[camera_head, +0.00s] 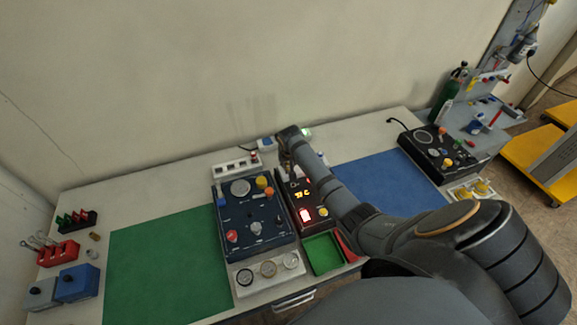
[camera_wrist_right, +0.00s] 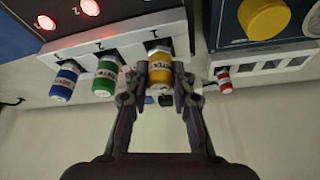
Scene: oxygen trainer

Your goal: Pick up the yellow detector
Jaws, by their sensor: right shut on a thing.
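The yellow detector (camera_wrist_right: 159,66) is a small labelled cylinder in a white holder, in the middle of the right wrist view. My right gripper (camera_wrist_right: 160,78) is shut on it, one finger on each side. To its left in that view are a green detector (camera_wrist_right: 106,78) and a blue detector (camera_wrist_right: 64,82). A smaller red-capped one (camera_wrist_right: 223,80) is to its right. In the head view my right arm reaches over the back of the bench, and the arm hides the yellow detector. My left gripper is not in view.
A dark panel with lit displays (camera_head: 303,207) and a blue knob panel (camera_head: 250,222) stand mid-bench. A green mat (camera_head: 160,265) is left and a blue mat (camera_head: 385,185) right. The wall (camera_head: 230,80) is close behind the bench.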

